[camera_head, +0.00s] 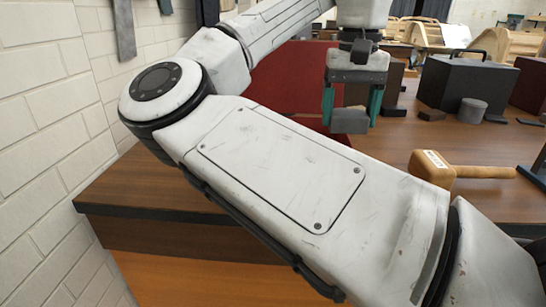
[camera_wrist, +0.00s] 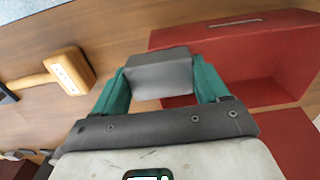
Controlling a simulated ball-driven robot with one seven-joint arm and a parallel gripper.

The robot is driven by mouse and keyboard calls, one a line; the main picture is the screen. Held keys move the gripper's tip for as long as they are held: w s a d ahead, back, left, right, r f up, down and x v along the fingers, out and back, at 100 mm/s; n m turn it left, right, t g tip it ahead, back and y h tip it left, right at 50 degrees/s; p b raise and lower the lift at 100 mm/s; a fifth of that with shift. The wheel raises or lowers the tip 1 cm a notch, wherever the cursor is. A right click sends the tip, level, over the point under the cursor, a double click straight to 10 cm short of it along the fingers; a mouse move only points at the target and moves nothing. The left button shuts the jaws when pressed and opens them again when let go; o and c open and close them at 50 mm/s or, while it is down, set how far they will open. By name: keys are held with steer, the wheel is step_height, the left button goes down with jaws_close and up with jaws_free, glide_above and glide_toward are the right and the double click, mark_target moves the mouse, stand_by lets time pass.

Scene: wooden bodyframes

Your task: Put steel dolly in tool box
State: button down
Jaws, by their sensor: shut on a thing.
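My gripper (camera_head: 352,104) is shut on the steel dolly (camera_head: 349,122), a grey block, and holds it up in the air. In the wrist view the dolly (camera_wrist: 161,75) sits between the two green fingers. The red tool box (camera_head: 288,82) stands on the wooden bench behind my arm and left of the gripper in the head view. In the wrist view the tool box (camera_wrist: 240,62) is open on the right, and the dolly is just left of its near edge. My arm hides much of the box in the head view.
A wooden mallet (camera_head: 433,170) lies on the bench (camera_head: 400,150); it shows in the wrist view too (camera_wrist: 66,72). A black case (camera_head: 462,85) with a handle, a grey cylinder (camera_head: 472,111) and a dark red box (camera_head: 531,86) stand at right. A white brick wall (camera_head: 45,120) is at left.

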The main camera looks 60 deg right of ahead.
steer(key=w+d+f+b, duration=0.1)
steer(key=w+d+f, duration=0.1)
steer(key=w, duration=0.1)
steer(key=w+d+f+b, duration=0.1)
steer(key=w+d+f, duration=0.1)
steer(key=w+f, duration=0.1)
steer(key=w+d+f, duration=0.2)
steer(key=w+f, duration=0.1)
steer(key=w, duration=0.2)
steer(key=shift+d+b, duration=0.25)
steer(key=shift+b, duration=0.15)
steer(key=shift+w+d+f, duration=0.35)
steer(key=shift+w+f, duration=0.15)
steer(key=shift+f, duration=0.3)
steer(key=shift+f+b, duration=0.5)
steer(key=shift+f, duration=1.05)
steer(key=shift+f, duration=0.15)
jaws_free()
steer(key=shift+f, duration=0.1)
step_height(320, 180, up, 12)
steer(key=p, duration=0.2)
steer(key=shift+r+p, duration=0.2)
steer(key=shift+p, duration=0.2)
